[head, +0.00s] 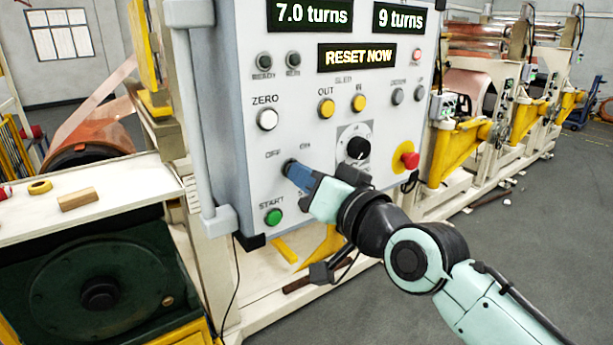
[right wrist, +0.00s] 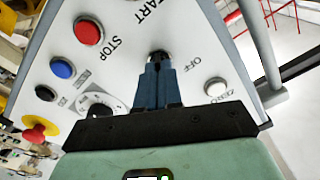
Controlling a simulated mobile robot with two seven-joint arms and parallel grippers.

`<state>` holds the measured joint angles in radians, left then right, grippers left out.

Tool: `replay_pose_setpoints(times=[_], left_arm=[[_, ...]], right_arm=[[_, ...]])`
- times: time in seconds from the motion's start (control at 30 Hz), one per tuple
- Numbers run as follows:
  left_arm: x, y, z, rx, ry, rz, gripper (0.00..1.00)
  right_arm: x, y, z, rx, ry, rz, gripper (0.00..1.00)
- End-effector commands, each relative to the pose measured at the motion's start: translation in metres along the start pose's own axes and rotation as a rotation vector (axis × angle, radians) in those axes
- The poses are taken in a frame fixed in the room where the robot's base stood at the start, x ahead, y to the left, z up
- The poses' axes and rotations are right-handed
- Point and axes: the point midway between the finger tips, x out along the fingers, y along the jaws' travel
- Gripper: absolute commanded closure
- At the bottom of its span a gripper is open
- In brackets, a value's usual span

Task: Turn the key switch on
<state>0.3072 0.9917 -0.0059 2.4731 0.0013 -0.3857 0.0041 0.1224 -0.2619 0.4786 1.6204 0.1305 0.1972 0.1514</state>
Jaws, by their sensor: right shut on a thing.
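The key switch (head: 289,164) is a small dark round fitting on the grey control panel (head: 225,90), between the OFF and ON labels above it and the green START button below. My right gripper (head: 296,171) is at the switch, with its blue fingers shut on it. In the right wrist view the fingers (right wrist: 160,78) point straight at the panel and close on the switch (right wrist: 158,55); only its dark rim shows past their tips. The key itself is hidden by the fingers, so I cannot tell which way it points. My left gripper is out of view.
Close by are the green START button (head: 273,217), white ZERO button (head: 267,119), black selector knob (head: 357,148) and red emergency stop (head: 409,160). In the right wrist view a red STOP button (right wrist: 88,31) is beside my fingers. The display (head: 357,57) reads RESET NOW.

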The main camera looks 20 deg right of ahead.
Motion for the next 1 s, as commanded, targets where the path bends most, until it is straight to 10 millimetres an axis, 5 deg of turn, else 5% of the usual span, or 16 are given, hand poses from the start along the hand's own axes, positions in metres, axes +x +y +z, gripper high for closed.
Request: replay_pose_setpoints(times=[0.43, 0.53, 0.83, 1.0], left_arm=[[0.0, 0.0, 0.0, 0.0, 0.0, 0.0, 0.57], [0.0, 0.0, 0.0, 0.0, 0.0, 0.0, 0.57], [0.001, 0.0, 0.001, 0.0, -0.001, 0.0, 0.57], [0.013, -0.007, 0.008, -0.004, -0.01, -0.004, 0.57]], right_arm=[[0.0, 0.0, 0.0, 0.014, 0.001, -0.001, 1.0], [0.0, 0.0, 0.0, 0.014, 0.001, -0.001, 0.69], [-0.001, 0.0, 0.0, 0.011, 0.001, -0.001, 0.69], [-0.018, 0.001, 0.002, 0.01, 0.002, -0.001, 0.69]])
